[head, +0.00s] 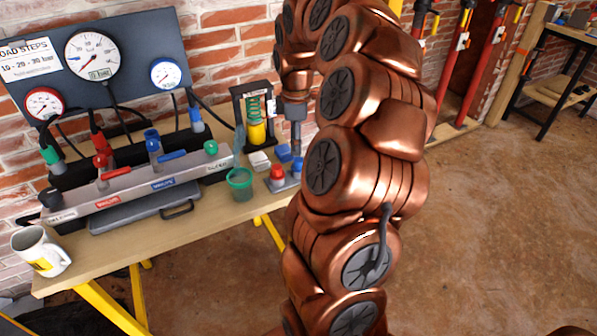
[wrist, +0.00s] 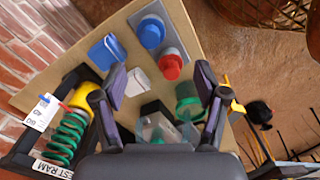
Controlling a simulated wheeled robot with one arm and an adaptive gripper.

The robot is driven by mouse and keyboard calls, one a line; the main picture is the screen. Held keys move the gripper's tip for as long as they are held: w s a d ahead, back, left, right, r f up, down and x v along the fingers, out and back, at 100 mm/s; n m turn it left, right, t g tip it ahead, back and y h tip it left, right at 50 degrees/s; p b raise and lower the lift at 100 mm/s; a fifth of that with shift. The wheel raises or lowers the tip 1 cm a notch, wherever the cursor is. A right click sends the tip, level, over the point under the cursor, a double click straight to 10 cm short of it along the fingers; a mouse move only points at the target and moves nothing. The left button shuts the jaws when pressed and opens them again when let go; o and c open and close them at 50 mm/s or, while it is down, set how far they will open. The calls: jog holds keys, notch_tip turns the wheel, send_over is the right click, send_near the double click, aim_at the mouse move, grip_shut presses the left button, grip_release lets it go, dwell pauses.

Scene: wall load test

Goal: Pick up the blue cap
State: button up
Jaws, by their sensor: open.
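The blue cap (wrist: 151,32) is a rounded blue piece on a small grey plate (wrist: 182,44), beside a red cap (wrist: 169,67). In the head view the blue cap (head: 297,164) shows partly, behind the red cap (head: 277,172) and close to my arm. My gripper (wrist: 160,72) is open and empty above the bench; in the wrist view the blue cap lies beyond its fingertips. In the head view my gripper (head: 296,138) points down above the bench's right end, its fingers partly hidden.
A blue block (wrist: 107,51) and a white block (wrist: 137,81) lie near the plate. A green cup (head: 240,184) stands to the left. A spring test stand (head: 256,115) rises behind. A long grey manifold (head: 130,190) and white mug (head: 40,250) occupy the bench's left.

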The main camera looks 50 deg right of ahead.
aim_at(299, 159)
jog(key=shift+d+f, duration=0.35)
jog(key=shift+d, duration=0.3)
jog(key=shift+s+d+f, duration=0.1)
jog(key=shift+d+f, duration=0.1)
jog(key=shift+f, duration=0.85)
jog(key=shift+w+a+f+p, duration=0.1)
jog(key=shift+w+f+p, duration=0.15)
jog(key=shift+f, duration=1.2)
jog(key=shift+w+a+f+p, duration=0.1)
jog(key=shift+f+p, duration=0.1)
jog(key=shift+f, duration=1.2)
jog(key=shift+d, duration=0.1)
jog(key=shift+c, duration=0.2)
jog(key=c, duration=1)
